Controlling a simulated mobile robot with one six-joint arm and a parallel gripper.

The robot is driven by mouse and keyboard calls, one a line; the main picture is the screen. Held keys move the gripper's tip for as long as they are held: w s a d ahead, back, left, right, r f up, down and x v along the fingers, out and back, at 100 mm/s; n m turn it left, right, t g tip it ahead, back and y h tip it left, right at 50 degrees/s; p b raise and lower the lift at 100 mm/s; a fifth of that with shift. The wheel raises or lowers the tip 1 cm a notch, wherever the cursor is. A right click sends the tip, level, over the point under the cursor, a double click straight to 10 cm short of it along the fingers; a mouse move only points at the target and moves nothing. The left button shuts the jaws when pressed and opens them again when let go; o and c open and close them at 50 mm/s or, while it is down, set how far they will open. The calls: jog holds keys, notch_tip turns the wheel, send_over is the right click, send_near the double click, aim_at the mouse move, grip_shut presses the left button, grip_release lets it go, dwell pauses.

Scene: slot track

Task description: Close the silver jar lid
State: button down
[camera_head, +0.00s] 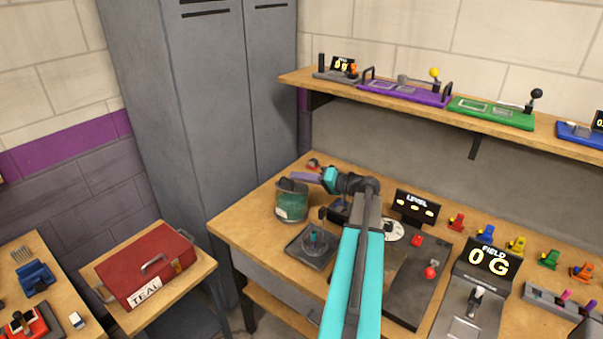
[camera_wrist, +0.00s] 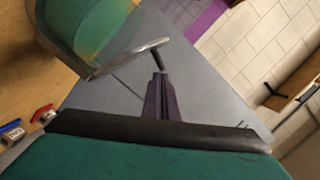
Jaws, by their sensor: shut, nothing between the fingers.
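A green, see-through jar (camera_head: 291,206) stands at the left end of the workbench. In the wrist view the jar (camera_wrist: 92,28) fills the upper left, with a thin silver lid (camera_wrist: 128,58) seen nearly edge-on beside its mouth. The lid appears tilted away from the mouth, standing open. A dark rod sticks out near the lid's far end. My gripper (camera_wrist: 160,76) is shut and empty, its tips close to that rod and lid edge; contact cannot be told. In the head view my gripper (camera_head: 291,181) is at the jar's top, and the lid cannot be made out clearly.
A dark tray (camera_head: 296,257) with a teal peg stands in front of the jar. A LEVEL display (camera_head: 416,207) and red-button panel lie to the right. Grey lockers (camera_head: 195,90) stand behind left; a shelf (camera_head: 300,76) hangs above. A red toolbox (camera_head: 150,262) sits on a lower side table.

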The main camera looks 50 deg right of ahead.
aim_at(294, 186)
jog(key=shift+f, duration=0.1)
dwell(0.3)
jog(key=shift+a+f+b, duration=0.15)
jog(key=shift+f+b, duration=0.05)
jog(key=shift+b, duration=0.6)
jog(key=shift+a+f+n+b, duration=0.15)
jog(key=shift+n+b, duration=0.25)
jog(key=shift+b, duration=0.25)
jog(key=shift+a+f+n+b, duration=0.25)
jog(key=shift+n+b, duration=0.05)
jog(key=shift+b, duration=0.9)
jog(key=f+n+b, duration=0.1)
jog(key=b, duration=0.2)
jog(key=a+n+h+b, duration=0.1)
jog(key=b, duration=0.2)
jog(key=shift+s+a+f+g+b, duration=0.1)
jog(key=shift+a+f+g+b, duration=0.2)
jog(key=shift+f+b, duration=0.1)
jog(key=shift+f+n+b, duration=0.1)
jog(key=shift+n+b, duration=0.2)
jog(key=shift+b, duration=0.15)
